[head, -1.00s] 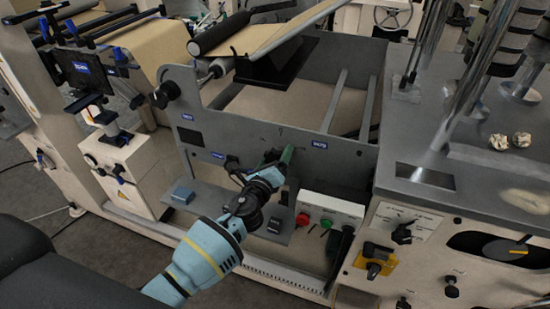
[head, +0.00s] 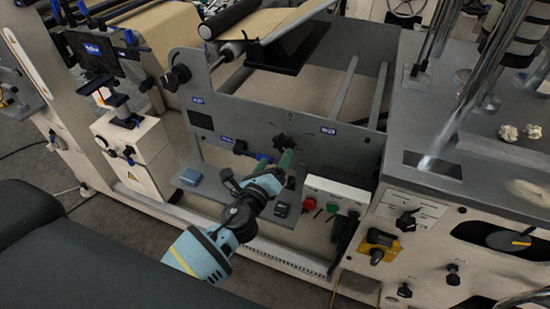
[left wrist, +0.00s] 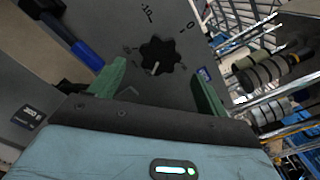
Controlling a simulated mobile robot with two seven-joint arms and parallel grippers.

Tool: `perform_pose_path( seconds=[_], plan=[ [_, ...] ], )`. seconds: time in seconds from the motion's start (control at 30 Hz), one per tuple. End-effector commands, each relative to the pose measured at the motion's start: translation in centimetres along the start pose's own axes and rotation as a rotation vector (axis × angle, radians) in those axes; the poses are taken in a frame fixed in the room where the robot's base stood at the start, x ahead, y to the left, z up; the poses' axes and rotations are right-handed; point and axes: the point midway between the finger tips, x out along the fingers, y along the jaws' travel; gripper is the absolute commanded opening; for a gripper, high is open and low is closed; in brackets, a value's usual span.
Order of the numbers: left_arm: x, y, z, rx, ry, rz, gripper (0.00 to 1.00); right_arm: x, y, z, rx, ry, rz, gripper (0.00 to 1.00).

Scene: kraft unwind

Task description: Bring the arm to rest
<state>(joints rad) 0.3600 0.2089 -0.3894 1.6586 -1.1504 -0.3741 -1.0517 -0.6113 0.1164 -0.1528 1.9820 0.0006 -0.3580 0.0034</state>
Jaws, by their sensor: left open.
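My left arm (head: 205,252) is pale blue with dark joints and reaches in from the lower left of the head view. My left gripper (head: 288,163) has green fingers and is in front of the grey machine panel (head: 225,122). In the left wrist view the two green fingers (left wrist: 160,88) stand wide apart with nothing between them. A black star-shaped knob (left wrist: 160,55) on the panel shows beyond the fingertips, apart from them. The knob also shows in the head view (head: 283,142), just above the gripper. My right gripper is not in view.
A control box (head: 333,194) with red and green buttons is right of the gripper. A grey shelf (head: 235,199) with small blocks lies below it. A blue-handled lever (left wrist: 85,52) is left of the fingers. A yellow rotary switch (head: 377,246) is at lower right.

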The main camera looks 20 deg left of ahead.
Motion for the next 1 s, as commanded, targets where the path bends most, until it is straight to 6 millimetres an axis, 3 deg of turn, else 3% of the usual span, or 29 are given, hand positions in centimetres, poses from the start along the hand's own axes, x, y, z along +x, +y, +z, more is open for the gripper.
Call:
perform_pose_path(
  seconds=[0.37,0.53,0.67,0.8,1.0],
  plan=[
    [-0.1,0.1,-0.1,-0.006,0.003,0.002,0.77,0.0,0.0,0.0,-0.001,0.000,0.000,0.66],
    [-2.7,2.2,-2.2,-0.191,0.056,0.065,0.77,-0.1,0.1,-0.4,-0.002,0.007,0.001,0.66],
    [-7.8,5.4,-5.5,-0.536,0.125,0.191,0.77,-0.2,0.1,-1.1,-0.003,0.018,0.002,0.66],
    [-14.6,8.4,-8.9,-0.961,0.159,0.370,0.77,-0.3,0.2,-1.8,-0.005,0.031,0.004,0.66],
    [-24.9,11.3,-12.2,-1.541,0.102,0.652,0.77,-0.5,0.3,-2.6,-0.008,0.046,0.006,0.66]
  ],
)
